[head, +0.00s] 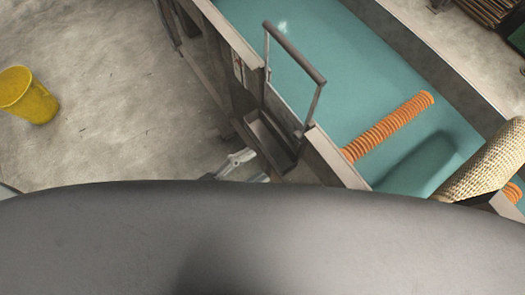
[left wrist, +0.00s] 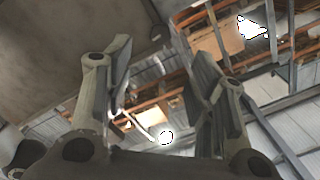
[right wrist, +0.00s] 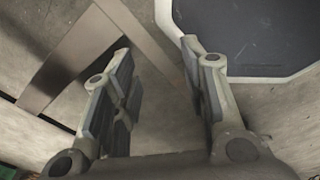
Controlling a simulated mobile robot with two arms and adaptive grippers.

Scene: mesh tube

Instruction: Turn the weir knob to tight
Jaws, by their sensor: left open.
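I cannot make out a weir knob in any view. In the head view, a metal frame with a crossbar (head: 294,51) stands on the near wall of a teal-filled trough (head: 300,88).
An orange ribbed tube (head: 388,127) and a woven mesh roll (head: 485,165) are at the trough. A yellow bucket (head: 29,95) stands on the left floor. The floor between bucket and trough is clear. A grey metal bar (right wrist: 75,58) crosses the right wrist view.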

